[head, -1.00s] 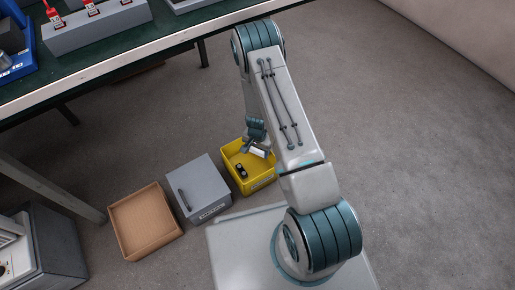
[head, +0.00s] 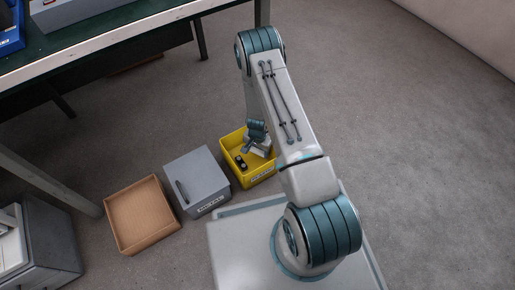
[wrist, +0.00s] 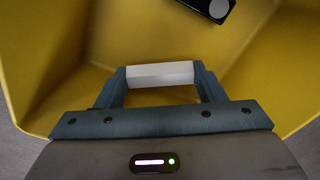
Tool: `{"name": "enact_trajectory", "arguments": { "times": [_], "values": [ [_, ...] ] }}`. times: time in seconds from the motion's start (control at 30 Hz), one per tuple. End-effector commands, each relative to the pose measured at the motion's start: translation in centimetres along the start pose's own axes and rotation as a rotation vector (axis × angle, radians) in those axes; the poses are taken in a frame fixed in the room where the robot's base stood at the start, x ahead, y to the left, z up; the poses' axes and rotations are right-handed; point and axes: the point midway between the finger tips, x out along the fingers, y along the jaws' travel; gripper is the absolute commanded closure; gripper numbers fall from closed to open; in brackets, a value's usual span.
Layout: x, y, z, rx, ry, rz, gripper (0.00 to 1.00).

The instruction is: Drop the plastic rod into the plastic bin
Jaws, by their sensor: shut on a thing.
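The plastic rod (wrist: 160,75) is a short white piece in the wrist view. My gripper (wrist: 160,77) is shut on it, with one finger at each end. The rod is held above the inside of a yellow bin (wrist: 60,45), which also shows in the head view (head: 262,181), on the floor beside my base. A label is on the bin's front side, too small to read for sure. In the head view my arm hides part of the bin, and I cannot make out the rod there.
A dark object with a light round end (wrist: 198,12) lies in the yellow bin. An open cardboard box (head: 143,215) is farther left. A green-topped workbench (head: 100,50) stands behind.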

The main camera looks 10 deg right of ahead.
Motion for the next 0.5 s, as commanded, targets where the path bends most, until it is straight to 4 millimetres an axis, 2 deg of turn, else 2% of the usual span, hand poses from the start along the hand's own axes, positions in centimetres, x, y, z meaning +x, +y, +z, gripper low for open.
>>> {"name": "enact_trajectory", "arguments": {
  "times": [0.03, 0.27, 0.3, 0.37, 0.4, 0.5],
  "values": [
    [1.14, 0.08, 0.18, -0.008, -0.002, 0.002, 0.59],
    [1.60, -0.03, 0.10, -0.010, -0.005, 0.004, 0.59],
    [1.69, -0.04, 0.11, -0.010, -0.006, 0.005, 0.32],
    [1.82, -0.04, 0.12, -0.011, -0.007, 0.006, 0.15],
    [1.91, -0.05, 0.12, -0.011, -0.008, 0.007, 0.12],
    [2.13, -0.07, 0.13, -0.012, -0.010, 0.009, 0.12]
  ]
}}
